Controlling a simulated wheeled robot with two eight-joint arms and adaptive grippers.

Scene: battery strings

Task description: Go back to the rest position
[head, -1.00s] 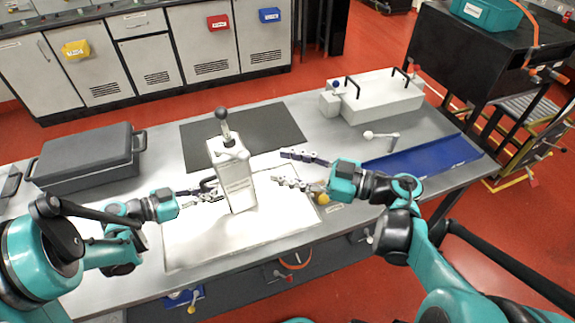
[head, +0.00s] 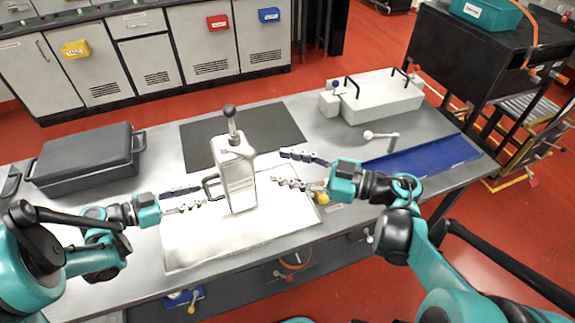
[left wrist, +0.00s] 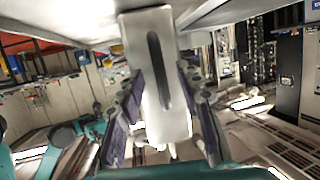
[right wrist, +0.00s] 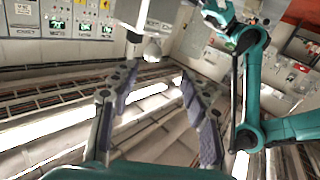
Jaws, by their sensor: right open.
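A tall white box (head: 237,180) with a black ball knob (head: 230,111) on top stands nearly upright on the white mat (head: 190,252). My right gripper (head: 296,170) is open and empty to the right of the box. Its spread fingers (right wrist: 153,85) have nothing between them.
A dark grey case (head: 85,160) lies on the left of the table. A black mat (head: 275,122) lies behind the box. A white unit with black handles (head: 375,97) stands at the back right, with a blue tray (head: 425,156) in front.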

